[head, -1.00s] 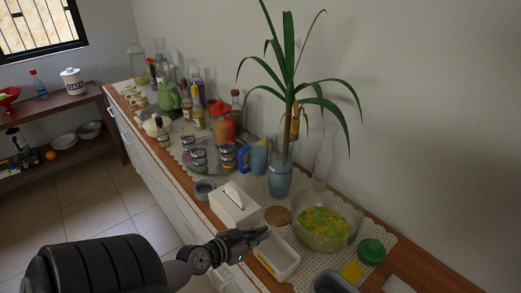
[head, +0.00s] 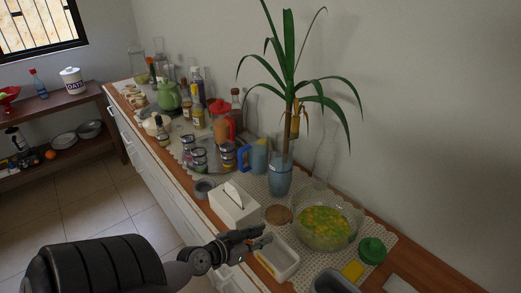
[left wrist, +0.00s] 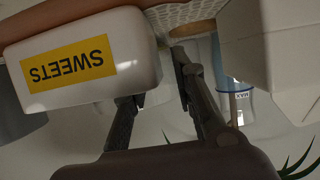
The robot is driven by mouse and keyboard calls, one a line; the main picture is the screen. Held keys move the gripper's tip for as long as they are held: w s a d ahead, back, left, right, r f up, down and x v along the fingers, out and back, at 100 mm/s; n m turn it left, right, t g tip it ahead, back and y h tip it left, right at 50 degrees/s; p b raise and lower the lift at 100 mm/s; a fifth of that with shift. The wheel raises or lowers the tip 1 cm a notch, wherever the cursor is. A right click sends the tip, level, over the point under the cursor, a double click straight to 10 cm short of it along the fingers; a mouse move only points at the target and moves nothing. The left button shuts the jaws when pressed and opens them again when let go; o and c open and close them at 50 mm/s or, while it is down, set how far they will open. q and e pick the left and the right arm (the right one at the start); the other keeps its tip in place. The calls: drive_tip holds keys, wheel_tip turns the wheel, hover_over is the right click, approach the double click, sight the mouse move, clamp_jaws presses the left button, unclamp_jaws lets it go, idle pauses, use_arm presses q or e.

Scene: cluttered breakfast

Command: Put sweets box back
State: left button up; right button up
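The sweets box is an open white container with a yellow SWEETS label. It stands on the sideboard near the front edge in the head view (head: 287,268) and fills the upper left of the upside-down left wrist view (left wrist: 95,65). My left gripper (head: 269,236) is open at the box's rim, on the side toward the tissue box. In the left wrist view my left gripper (left wrist: 155,75) has one finger overlapping the box opening and the other beyond its side wall. Contact cannot be told. My right gripper is out of view.
A white tissue box (head: 233,204) stands left of the sweets box. A glass bowl of colourful sweets (head: 325,220), a green lid (head: 372,250) and a dark container (head: 333,282) are close by. A plant in a blue vase (head: 280,180), jars and bottles crowd the sideboard behind.

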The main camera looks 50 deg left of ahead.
use_arm(q)
drive_tip(key=shift+r, duration=0.15)
drive_tip(key=b+v, duration=0.6)
drive_tip(key=v, duration=0.6)
drive_tip(key=s+a+f+n+g+y, duration=0.1)
drive_tip(key=s+f+g, duration=0.15)
drive_tip(key=f, duration=0.65)
drive_tip(key=s+a+f+n+g+y, duration=0.1)
drive_tip(key=s+a+f, duration=0.15)
drive_tip(key=f, duration=0.65)
drive_tip(key=s+a+f+n+g+y, duration=0.1)
drive_tip(key=s+f, duration=0.2)
drive_tip(key=f, duration=0.6)
drive_tip(key=s+d+f+m+g, duration=0.1)
drive_tip(key=s+d+f+g, duration=0.1)
drive_tip(key=s+d+f, duration=0.2)
drive_tip(key=s+d+f+m+g+h, duration=0.1)
drive_tip(key=s+d+f+m+g, duration=0.1)
drive_tip(key=s+d+f, duration=0.3)
drive_tip(key=s+d+f+m+g, duration=0.1)
drive_tip(key=s+d+f+g, duration=0.3)
drive_tip(key=d+f, duration=0.7)
wheel_tip(320, 180, down, 6)
drive_tip(key=shift+s+r+h, duration=0.2)
drive_tip(key=shift+s+h, duration=0.2)
drive_tip(key=shift+s, duration=0.35)
